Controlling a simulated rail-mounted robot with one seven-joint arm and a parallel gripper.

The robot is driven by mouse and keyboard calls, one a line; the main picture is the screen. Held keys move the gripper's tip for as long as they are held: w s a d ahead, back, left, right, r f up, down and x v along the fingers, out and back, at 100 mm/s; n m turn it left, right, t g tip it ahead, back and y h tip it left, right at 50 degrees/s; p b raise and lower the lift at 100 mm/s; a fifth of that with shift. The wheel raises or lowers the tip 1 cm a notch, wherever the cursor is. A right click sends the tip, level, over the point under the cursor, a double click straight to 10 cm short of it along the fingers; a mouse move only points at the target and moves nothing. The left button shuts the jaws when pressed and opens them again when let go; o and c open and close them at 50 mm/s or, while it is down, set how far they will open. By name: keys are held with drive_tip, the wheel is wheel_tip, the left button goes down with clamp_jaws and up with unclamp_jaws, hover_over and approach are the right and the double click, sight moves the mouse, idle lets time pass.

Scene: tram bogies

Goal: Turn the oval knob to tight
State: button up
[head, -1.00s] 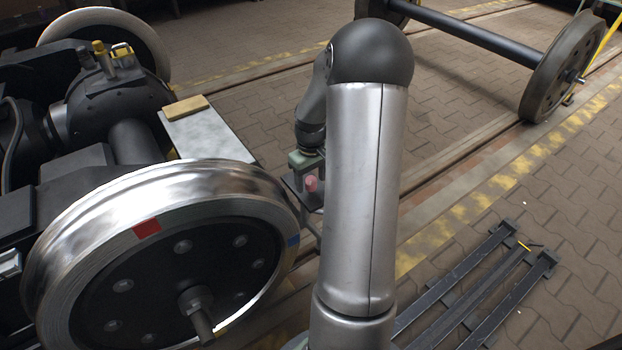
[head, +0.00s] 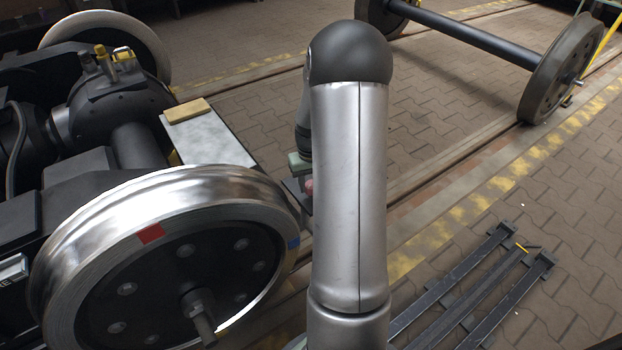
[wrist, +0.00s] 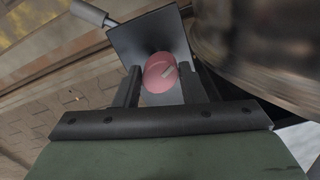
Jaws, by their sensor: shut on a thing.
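The oval knob (wrist: 160,72) is pinkish red with a pale mark on its face, and sits on a dark square plate (wrist: 128,40) in the wrist view. My gripper (wrist: 160,84) has one dark finger on each side of the knob and is shut on it. In the head view only a sliver of the knob (head: 309,187) shows beside my arm, which hides most of the gripper. I cannot read any tight marking.
A large steel wheel (head: 170,195) stands close to the left of the knob; its blurred rim (wrist: 240,40) fills the wrist view's upper right. A grey table (head: 210,140) with a wooden block (head: 187,110) stands behind it. Dark rails (head: 470,290) lie on the paving at right.

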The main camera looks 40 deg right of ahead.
drive_tip(key=m+p, duration=0.2)
drive_tip(key=m, duration=0.3)
drive_tip(key=shift+r+m+p, duration=0.15)
drive_tip(key=shift+m+p, duration=0.15)
drive_tip(key=shift+p, duration=0.05)
drive_tip(key=m+p, duration=0.3)
drive_tip(key=m, duration=0.2)
drive_tip(key=m+p, duration=0.3)
drive_tip(key=m, duration=0.3)
drive_tip(key=shift+m+p, duration=1.5)
drive_tip(key=shift+m, duration=1)
drive_tip(key=o, duration=1)
wheel_tip(320, 180, up, 17)
drive_tip(key=p, duration=0.4)
